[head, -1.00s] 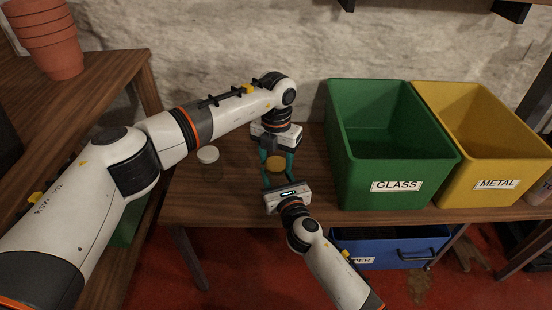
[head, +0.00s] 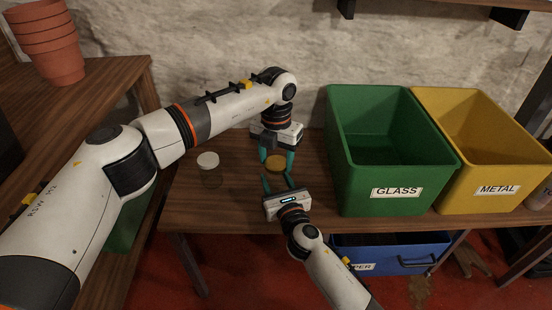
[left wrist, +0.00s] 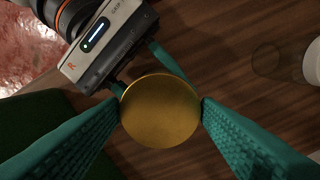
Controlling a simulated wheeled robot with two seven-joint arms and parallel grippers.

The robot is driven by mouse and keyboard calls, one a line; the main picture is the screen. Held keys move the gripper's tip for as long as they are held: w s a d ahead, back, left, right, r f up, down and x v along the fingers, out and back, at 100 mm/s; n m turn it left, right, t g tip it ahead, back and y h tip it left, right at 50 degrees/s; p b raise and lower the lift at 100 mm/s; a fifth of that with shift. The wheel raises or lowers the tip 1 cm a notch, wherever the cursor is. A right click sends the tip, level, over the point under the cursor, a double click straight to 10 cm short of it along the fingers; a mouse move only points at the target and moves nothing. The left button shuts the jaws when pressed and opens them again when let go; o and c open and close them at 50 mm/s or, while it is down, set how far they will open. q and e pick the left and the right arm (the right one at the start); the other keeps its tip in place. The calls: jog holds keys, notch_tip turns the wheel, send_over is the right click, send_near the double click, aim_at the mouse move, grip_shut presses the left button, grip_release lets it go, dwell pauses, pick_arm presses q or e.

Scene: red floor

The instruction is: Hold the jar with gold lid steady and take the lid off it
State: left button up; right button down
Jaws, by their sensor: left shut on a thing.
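The round gold lid (head: 276,163) shows between the two arms in the head view and fills the middle of the left wrist view (left wrist: 160,110). My left gripper (head: 276,156) reaches down from behind, and its teal fingers press on opposite sides of the lid. My right gripper (head: 277,176) comes in from the front, lower than the lid. Its fingers stand about a jar's width apart, around the jar's place under the lid. The clear glass of this jar is hard to make out, being hidden by the lid and fingers.
Another clear jar with a white lid (head: 208,160) stands to the left on the wooden table (head: 230,213). A green GLASS bin (head: 400,205) and a yellow METAL bin (head: 500,203) stand to the right. A blue bin (head: 395,255) is below.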

aim_at(276, 163)
pick_arm(q)
notch_tip(276, 163, up, 4)
jog(key=shift+f, duration=0.25)
pick_arm(e)
jog(key=c, duration=0.6)
grip_release()
